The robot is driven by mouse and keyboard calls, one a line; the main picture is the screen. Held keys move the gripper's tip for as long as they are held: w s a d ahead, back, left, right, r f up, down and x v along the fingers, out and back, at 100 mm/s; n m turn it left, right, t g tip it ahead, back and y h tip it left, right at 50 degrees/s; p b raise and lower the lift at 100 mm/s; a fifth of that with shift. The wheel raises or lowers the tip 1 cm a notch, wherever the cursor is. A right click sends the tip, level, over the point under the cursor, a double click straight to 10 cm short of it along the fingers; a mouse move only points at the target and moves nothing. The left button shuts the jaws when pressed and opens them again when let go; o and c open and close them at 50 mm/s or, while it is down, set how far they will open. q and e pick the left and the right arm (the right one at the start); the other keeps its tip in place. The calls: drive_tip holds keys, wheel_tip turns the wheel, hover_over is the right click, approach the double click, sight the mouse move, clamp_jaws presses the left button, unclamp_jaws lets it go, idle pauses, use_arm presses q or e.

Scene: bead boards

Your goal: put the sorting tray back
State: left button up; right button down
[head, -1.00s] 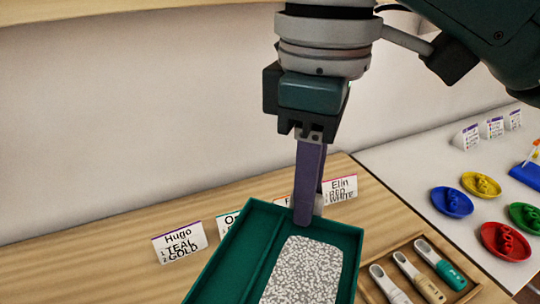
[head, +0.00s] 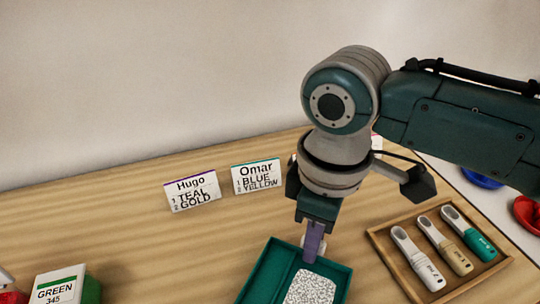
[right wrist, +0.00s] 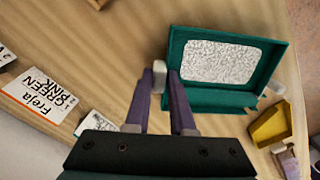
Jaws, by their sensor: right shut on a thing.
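The sorting tray is green, with a narrow side compartment and a speckled white-grey area, and its near part is cut off in the head view (head: 262,272). It also shows in the right wrist view (right wrist: 222,99). My right gripper (head: 313,248), with purple fingers, is shut on the tray at its far edge, by a small pale tab. The fingers (right wrist: 168,82) meet the pale tab in the right wrist view. I cannot tell whether the tray touches the table. My left gripper is not in view.
A wooden tray (head: 398,273) with three scoops lies right of the sorting tray. Name cards for Hugo (head: 192,191) and Omar (head: 256,177) stand behind. A GREEN-labelled box (head: 60,286) is at the lower left. The wooden table between is clear.

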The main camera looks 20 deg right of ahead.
drive_tip(key=shift+f, duration=0.8)
drive_tip(key=shift+f, duration=0.2)
drive_tip(key=c, duration=0.8)
unclamp_jaws()
drive_tip(key=shift+o, duration=0.2)
drive_tip(key=shift+r, duration=0.1)
